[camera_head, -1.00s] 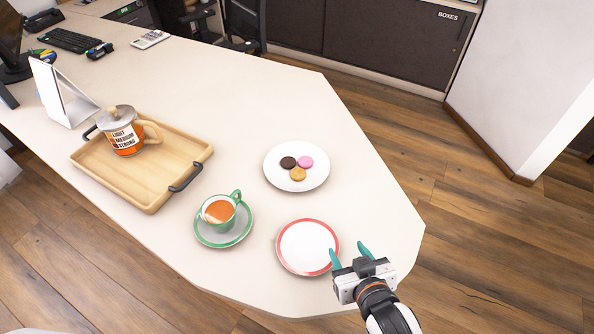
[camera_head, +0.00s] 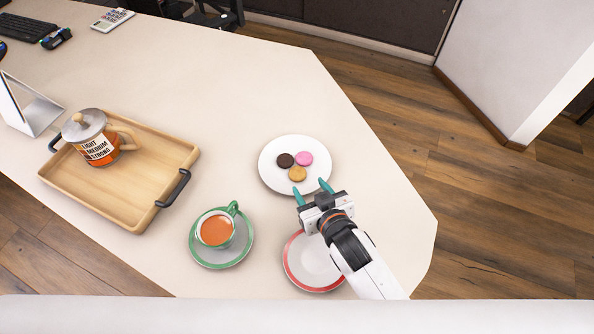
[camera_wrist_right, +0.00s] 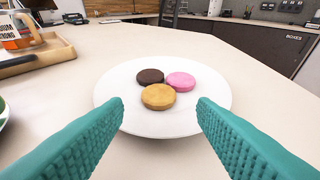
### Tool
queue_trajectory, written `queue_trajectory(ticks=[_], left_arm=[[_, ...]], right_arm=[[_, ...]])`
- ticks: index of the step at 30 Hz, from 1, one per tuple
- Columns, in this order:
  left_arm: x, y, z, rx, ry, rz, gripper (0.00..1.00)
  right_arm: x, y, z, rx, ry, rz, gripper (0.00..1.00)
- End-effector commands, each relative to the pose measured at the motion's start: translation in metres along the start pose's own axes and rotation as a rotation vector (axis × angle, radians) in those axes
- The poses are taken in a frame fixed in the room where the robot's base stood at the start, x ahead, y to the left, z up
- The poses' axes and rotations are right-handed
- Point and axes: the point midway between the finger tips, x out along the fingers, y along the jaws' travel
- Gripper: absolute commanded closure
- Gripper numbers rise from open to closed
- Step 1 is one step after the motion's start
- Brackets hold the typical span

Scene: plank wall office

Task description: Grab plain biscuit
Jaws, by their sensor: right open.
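The plain biscuit (camera_head: 297,174) is golden-brown and lies on a white plate (camera_head: 275,184) with a dark chocolate biscuit (camera_head: 285,160) and a pink biscuit (camera_head: 304,158). In the right wrist view the plain biscuit (camera_wrist_right: 158,97) is the nearest of the three, centred between my teal fingers. My right gripper (camera_head: 312,189) is open and empty at the plate's near edge, with its fingers pointing at the plain biscuit but short of it. My left gripper is not in view.
A red-rimmed plate (camera_head: 300,270) lies partly under my right arm. A green cup of orange-brown drink (camera_head: 216,230) stands on a saucer (camera_head: 215,261) to the left. A wooden tray (camera_head: 125,205) carries a glass pot (camera_head: 95,140). The table right of the white plate is clear.

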Motion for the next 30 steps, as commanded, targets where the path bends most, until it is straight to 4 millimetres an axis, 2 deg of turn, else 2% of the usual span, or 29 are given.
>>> queue_trajectory(ticks=[5,10,15,23,27,28,30], left_arm=[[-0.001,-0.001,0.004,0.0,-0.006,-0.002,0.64],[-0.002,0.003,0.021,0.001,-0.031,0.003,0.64],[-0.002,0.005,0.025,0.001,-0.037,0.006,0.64],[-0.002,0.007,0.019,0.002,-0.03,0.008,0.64],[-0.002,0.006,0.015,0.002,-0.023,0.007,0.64],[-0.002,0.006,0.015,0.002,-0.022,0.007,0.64],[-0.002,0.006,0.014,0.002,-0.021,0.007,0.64]], right_arm=[[0.012,0.0,0.0,-0.001,0.0,0.0,0.48],[0.037,0.002,-0.002,-0.001,0.0,-0.001,0.48],[0.056,0.003,-0.003,-0.001,0.0,0.001,0.48],[0.059,0.003,-0.003,0.0,0.001,0.001,0.48],[0.059,0.002,-0.003,-0.001,0.001,0.0,0.69],[0.059,0.002,-0.003,-0.001,0.001,0.0,0.73],[0.058,0.002,-0.003,-0.001,0.001,0.0,0.73]])
